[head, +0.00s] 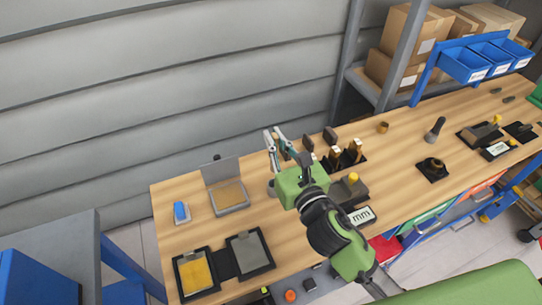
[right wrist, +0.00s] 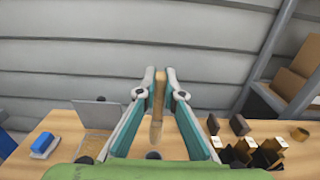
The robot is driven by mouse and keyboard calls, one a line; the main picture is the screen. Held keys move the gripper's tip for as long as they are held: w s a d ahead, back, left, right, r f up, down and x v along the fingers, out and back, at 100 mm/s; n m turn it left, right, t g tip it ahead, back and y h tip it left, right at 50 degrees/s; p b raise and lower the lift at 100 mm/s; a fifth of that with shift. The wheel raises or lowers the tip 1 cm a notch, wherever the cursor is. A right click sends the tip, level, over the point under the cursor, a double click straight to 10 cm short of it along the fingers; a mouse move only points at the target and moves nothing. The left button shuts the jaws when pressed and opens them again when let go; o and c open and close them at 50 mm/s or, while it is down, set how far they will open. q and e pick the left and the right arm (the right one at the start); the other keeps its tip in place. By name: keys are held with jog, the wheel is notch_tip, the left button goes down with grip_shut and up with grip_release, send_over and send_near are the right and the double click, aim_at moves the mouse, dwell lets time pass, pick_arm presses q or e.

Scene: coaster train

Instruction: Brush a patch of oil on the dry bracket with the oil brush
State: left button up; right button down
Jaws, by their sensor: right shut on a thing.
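My right gripper (head: 274,137) is raised above the back of the workbench. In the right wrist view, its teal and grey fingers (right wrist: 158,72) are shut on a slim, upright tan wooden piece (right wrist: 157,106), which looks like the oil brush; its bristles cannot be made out. A framed grey plate (head: 250,253) lies flat at the bench's front left, beside a framed yellow plate (head: 195,272). Behind them is a grey tray (head: 229,207) with a tan surface and a raised back. No part is clearly recognizable as the dry bracket. My left gripper is not in view.
A blue block (head: 180,211) sits at the left end. Dark holders with tan-topped pieces (right wrist: 268,146), brown blocks (head: 330,136) and an "mm" display (head: 361,215) stand near my right arm. A shelf with cardboard boxes (head: 408,35) and blue bins (head: 466,63) rises at the back right.

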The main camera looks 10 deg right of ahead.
jog(key=shift+a+f+b, duration=0.2)
jog(key=shift+b, duration=0.1)
jog(key=s+a+f+m+t+b, duration=0.15)
jog(key=a+m+b, duration=0.25)
jog(key=a+b, duration=0.4)
jog(key=shift+t, duration=0.25)
jog(key=f+b, duration=0.2)
jog(key=a+f+b, duration=0.1)
jog(key=f+b, duration=0.2)
jog(key=shift+w+a+f, duration=0.1)
jog(key=shift+a+f, duration=0.05)
jog(key=shift+f, duration=0.05)
jog(key=shift+f+b, duration=0.65)
jog(key=shift+b, duration=0.05)
dwell(0.7)
jog(key=shift+f, duration=0.15)
dwell(1.0)
notch_tip(320, 180, up, 7)
jog(key=p, duration=0.7)
jog(key=shift+p, duration=0.4)
